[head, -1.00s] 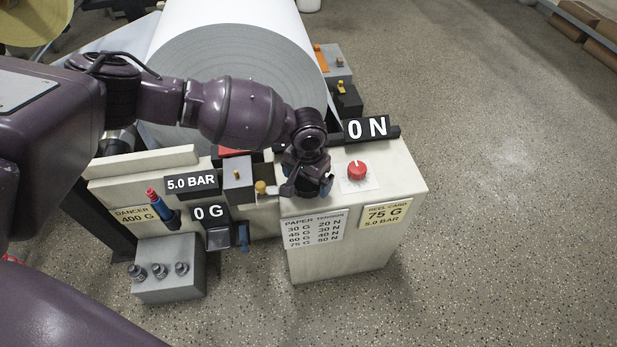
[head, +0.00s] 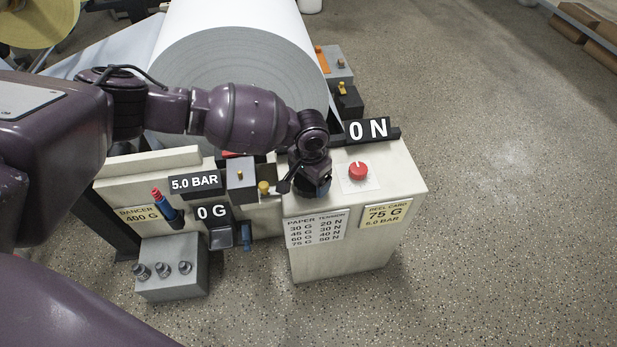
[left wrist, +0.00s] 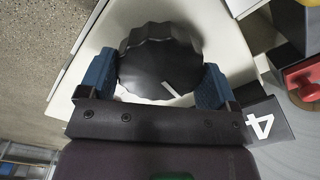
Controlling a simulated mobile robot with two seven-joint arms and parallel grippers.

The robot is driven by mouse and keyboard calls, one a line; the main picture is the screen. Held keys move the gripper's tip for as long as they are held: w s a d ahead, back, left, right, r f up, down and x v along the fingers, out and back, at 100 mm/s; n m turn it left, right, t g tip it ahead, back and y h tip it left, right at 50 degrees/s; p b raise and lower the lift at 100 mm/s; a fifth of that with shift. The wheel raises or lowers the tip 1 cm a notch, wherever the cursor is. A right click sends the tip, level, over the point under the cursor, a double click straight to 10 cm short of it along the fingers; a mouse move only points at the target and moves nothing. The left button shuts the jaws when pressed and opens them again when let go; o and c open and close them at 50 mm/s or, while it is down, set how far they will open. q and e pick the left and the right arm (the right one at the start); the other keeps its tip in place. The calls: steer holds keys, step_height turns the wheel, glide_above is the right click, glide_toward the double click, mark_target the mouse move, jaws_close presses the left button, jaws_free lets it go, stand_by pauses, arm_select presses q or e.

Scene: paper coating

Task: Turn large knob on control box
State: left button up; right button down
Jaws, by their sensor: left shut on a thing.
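The large black knob (left wrist: 160,62) with a ridged rim and a white pointer line fills the middle of the left wrist view. My left gripper (left wrist: 154,80) is shut on it, with a blue-padded finger on each side. In the head view my left gripper (head: 312,184) points down onto the top of the pale control box (head: 340,252), hiding the knob. My right gripper is not in view.
A red knob (head: 358,170) sits just right of my gripper, below a display (head: 367,130) reading 0 N. A large paper roll (head: 235,60) stands behind. Open floor lies right.

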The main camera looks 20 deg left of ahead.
arm_select(q)
steer(key=m+p, duration=0.1)
steer(key=m, duration=0.1)
steer(key=shift+r+m, duration=0.1)
steer(key=shift+m, duration=0.3)
steer(key=m, duration=0.4)
steer(key=shift+p, duration=0.35)
steer(key=shift+f+m, duration=0.2)
steer(key=shift+m, duration=0.2)
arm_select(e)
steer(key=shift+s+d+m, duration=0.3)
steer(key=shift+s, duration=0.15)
arm_select(q)
steer(key=shift+m, duration=0.3)
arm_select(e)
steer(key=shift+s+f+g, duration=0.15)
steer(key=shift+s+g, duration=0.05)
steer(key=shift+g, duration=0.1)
